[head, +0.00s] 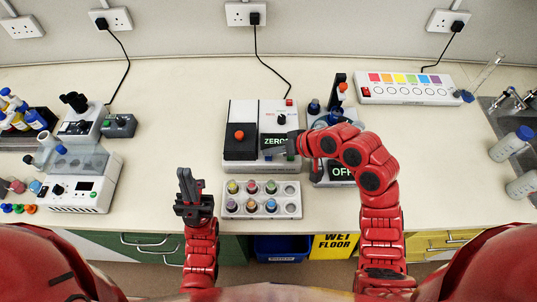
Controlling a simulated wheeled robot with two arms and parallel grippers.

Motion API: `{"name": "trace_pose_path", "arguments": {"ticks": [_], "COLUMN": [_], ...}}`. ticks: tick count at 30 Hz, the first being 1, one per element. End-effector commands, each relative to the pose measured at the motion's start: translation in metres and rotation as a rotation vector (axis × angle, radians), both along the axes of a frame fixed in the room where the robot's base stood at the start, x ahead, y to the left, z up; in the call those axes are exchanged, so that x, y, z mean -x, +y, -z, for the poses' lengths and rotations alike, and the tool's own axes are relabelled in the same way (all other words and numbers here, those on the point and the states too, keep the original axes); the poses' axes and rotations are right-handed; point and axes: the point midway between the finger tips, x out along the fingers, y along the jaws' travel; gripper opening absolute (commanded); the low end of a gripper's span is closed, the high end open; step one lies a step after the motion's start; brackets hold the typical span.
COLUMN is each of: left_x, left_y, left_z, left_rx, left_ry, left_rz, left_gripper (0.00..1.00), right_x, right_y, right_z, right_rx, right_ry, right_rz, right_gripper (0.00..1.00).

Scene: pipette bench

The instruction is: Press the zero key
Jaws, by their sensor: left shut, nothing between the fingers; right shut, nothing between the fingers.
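The white and black instrument (242,112) stands at the middle of the bench, with a red-orange knob on its left part. A dark green panel (275,141) reading "ZERO" is on its right front, partly hidden at its right end. My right gripper (272,154) is shut and empty, reaching in from the right with its fingers low in front of that panel. I cannot tell the zero key itself apart, or whether the fingers touch it. My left gripper (186,184) is shut and empty, pointing up over the bench's front edge, left of the vial rack.
A white rack (232,212) of coloured vials stands in front of the instrument. A second device with an "OFF" panel (342,172) is partly behind my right arm. A microscope (78,123) stands left, and a strip with coloured squares (406,91) lies at the back right.

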Motion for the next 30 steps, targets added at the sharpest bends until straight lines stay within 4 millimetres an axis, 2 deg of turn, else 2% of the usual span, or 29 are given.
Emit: {"name": "trace_pose_path", "arguments": {"ticks": [30], "left_x": [0.0000], "left_y": [0.0000], "left_z": [0.0064], "left_rx": [0.000], "left_ry": [0.000], "left_rz": [0.000], "left_gripper": [0.00], "right_x": [0.0001], "right_y": [0.0001], "right_z": [0.0093], "right_rx": [-0.001], "right_ry": [0.000], "right_rz": [-0.001], "right_gripper": [0.00]}}
